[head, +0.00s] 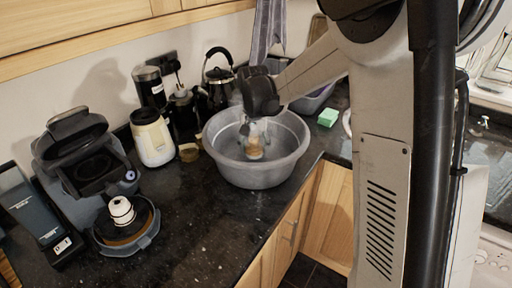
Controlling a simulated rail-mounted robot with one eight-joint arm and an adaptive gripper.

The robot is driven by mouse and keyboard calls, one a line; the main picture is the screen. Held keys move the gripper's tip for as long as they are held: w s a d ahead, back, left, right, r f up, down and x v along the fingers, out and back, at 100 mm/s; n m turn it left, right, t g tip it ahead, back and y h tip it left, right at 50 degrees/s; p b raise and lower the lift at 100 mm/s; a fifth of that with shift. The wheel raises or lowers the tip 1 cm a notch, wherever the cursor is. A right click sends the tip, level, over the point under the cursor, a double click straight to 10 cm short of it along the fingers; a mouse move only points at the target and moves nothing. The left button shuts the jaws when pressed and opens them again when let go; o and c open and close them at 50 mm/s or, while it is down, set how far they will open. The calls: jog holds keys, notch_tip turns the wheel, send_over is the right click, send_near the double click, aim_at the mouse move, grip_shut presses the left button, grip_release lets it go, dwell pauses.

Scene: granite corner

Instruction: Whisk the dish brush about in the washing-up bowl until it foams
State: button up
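The grey washing-up bowl (286,170) stands on the dark counter near the corner, by the front edge. My gripper (255,134) points down into it from above. Its fingers appear closed around the upper part of the dish brush, a small pale and amber-brown thing (255,151) held roughly upright inside the bowl. The grip is small and partly covered by the fingers. I cannot tell whether the brush touches the bowl's floor, and no foam can be made out.
A cream jar-like appliance (152,137), a black kettle (218,80) and a dark grinder stand left of and behind the bowl. An open grey appliance (82,160) is farther left. A green sponge (328,117) lies to the right.

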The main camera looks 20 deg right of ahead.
aim_at(266, 158)
jog(key=shift+a, duration=1.45)
jog(key=shift+d+b, duration=0.55)
jog(key=shift+d, duration=2.95)
jog(key=shift+a+b, duration=0.35)
jog(key=shift+a, duration=3.2)
jog(key=shift+d+b, duration=0.3)
jog(key=shift+d, duration=3.25)
jog(key=shift+a, duration=3.55)
jog(key=shift+r, duration=0.1)
notch_tip(266, 158, up, 13)
jog(key=p, duration=0.7)
jog(key=shift+r, duration=0.15)
